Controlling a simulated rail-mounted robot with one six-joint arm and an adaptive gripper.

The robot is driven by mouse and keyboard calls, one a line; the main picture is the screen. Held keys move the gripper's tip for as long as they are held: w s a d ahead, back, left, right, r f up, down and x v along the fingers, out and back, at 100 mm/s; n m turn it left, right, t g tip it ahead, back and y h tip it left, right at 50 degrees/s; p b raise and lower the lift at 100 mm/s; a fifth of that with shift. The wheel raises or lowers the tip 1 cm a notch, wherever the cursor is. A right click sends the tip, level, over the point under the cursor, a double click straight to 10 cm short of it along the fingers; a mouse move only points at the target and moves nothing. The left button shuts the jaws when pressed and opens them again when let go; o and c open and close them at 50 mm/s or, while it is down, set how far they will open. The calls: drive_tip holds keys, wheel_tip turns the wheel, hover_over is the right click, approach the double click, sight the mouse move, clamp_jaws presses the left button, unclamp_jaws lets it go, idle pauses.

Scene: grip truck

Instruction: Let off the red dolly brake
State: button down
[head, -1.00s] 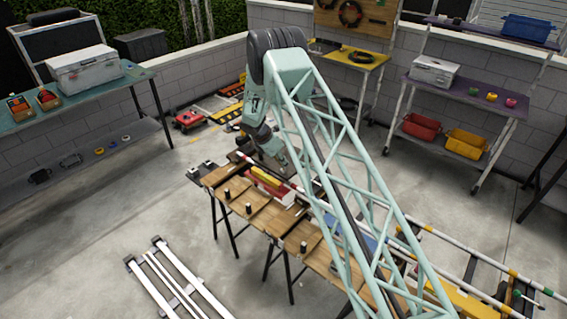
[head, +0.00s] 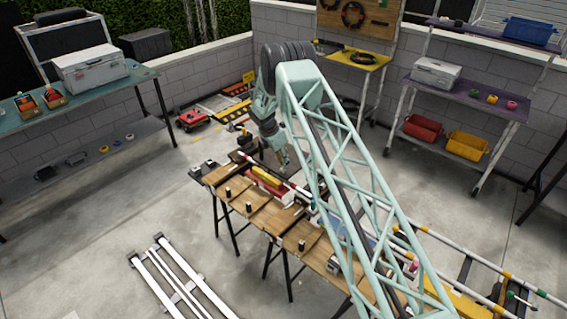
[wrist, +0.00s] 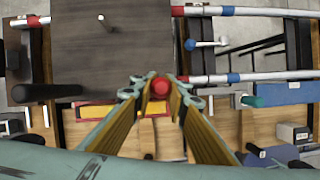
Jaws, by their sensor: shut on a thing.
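My gripper (wrist: 159,92) is shut on a round red knob (wrist: 160,84), which sits between the fingertips in the middle of the wrist view. I take this knob to be the red dolly brake's handle; the fingers hide what is below it. A dark, flat dolly deck (wrist: 110,45) lies just beyond and left of the knob, with a black bar along its near left edge. In the head view, my gripper (head: 283,162) points down over the far end of the wooden workbench (head: 325,259), where the knob is too small to make out.
A red and yellow block (head: 268,184) lies on the bench close to my gripper. A shelf rack (head: 470,95) stands at the right, a side table (head: 140,76) at the left. Bare floor (head: 120,215) lies left of the bench.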

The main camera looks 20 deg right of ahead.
drive_tip(key=shift+w+d+r, duration=0.1)
drive_tip(key=shift+r, duration=0.1)
drive_tip(key=c, duration=2.6)
unclamp_jaws()
drive_tip(key=shift+c, duration=0.2)
drive_tip(key=shift+f, duration=0.1)
drive_tip(key=v, duration=1.2)
